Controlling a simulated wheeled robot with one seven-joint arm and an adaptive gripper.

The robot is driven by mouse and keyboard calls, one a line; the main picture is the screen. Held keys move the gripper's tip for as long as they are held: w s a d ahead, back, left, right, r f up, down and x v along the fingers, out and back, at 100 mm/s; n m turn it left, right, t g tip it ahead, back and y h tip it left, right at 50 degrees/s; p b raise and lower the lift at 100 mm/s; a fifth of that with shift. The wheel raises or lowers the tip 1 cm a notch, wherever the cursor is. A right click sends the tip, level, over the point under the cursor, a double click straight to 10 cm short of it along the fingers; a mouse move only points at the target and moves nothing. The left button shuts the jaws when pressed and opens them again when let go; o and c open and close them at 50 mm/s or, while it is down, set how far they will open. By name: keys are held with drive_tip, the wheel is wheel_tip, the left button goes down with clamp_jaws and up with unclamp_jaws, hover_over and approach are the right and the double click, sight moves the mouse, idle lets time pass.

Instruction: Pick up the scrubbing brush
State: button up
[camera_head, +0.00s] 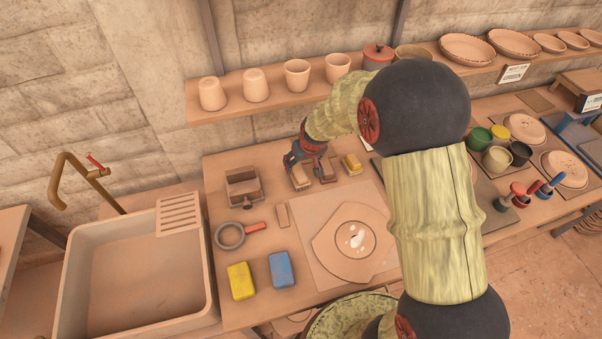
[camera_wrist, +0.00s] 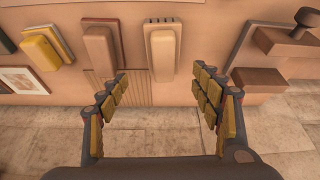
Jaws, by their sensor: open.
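In the wrist view my gripper (camera_wrist: 161,82) is open and empty. Its two fingertips stand to either side of the brush's near end, with visible room on both sides. Whether the fingertips are level with the brush or above it I cannot tell.
A brown block (camera_wrist: 101,48) and a yellow-topped block (camera_wrist: 47,46) lie beside the brush. A brown box (camera_head: 243,190) stands on its other side. A shelf with cups (camera_head: 255,87) runs above. Yellow (camera_head: 241,281) and blue (camera_head: 281,270) sponges lie nearer the front.

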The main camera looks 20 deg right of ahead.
sight(298, 169)
drive_tip(key=shift+s+a+b+x, duration=0.15)
drive_tip(key=shift+b+x, duration=0.2)
drive_tip(key=shift+x, duration=1.5)
drive_tip(key=shift+s+a+b+x, duration=0.1)
drive_tip(key=shift+b+x, duration=0.2)
drive_tip(key=shift+x, duration=1.55)
drive_tip(key=shift+f, duration=0.1)
drive_tip(key=shift+f+b, duration=0.25)
drive_tip(key=shift+b, duration=0.05)
drive_tip(key=shift+c, duration=0.9)
drive_tip(key=c, duration=1.1)
